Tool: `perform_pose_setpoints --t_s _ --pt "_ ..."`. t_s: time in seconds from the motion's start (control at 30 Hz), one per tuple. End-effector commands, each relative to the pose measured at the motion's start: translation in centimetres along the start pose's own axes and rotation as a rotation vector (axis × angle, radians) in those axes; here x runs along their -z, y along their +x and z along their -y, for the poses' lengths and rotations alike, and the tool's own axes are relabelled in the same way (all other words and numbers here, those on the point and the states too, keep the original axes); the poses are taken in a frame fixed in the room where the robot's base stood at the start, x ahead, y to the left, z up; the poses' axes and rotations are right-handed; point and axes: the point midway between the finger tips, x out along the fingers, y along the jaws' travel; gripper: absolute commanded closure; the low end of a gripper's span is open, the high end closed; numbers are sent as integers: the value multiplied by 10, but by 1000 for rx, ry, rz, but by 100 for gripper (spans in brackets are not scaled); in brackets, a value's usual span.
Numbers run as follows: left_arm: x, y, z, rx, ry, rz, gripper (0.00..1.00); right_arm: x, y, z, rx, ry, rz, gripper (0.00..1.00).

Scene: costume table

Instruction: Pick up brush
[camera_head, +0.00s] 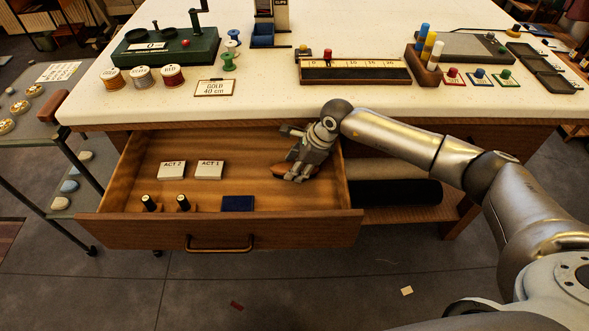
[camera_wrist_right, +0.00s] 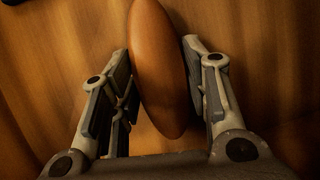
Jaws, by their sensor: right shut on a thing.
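The brush (camera_wrist_right: 158,70) has a smooth brown oval back and lies in the open wooden drawer. In the head view its brown edge (camera_head: 281,171) shows under my right gripper (camera_head: 296,174). My right gripper also shows in the right wrist view (camera_wrist_right: 160,90), with one finger on each side of the brush. It is shut on the brush, low in the right part of the drawer. Any bristles are hidden. I cannot tell whether the brush is clear of the drawer floor. My left gripper is not in view.
The white tabletop (camera_head: 260,93) overhangs behind, with spools, a ruler strip and trays. The drawer's right wall is close to my gripper.

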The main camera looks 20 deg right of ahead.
Motion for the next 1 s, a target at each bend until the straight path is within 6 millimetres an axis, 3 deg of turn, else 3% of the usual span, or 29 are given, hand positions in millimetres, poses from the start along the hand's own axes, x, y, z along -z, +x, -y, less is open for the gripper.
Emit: perform_pose_setpoints --t_s 0.33,0.57,0.87,1.0 --pt "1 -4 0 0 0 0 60 -3 -6 2 1 0 1 84" --pt "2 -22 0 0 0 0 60 -16 -36 6 2 -3 2 84" --pt "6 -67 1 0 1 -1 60 -78 -79 -16 0 -7 5 84" --pt "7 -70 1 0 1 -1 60 -110 -80 -37 -2 -7 5 84"
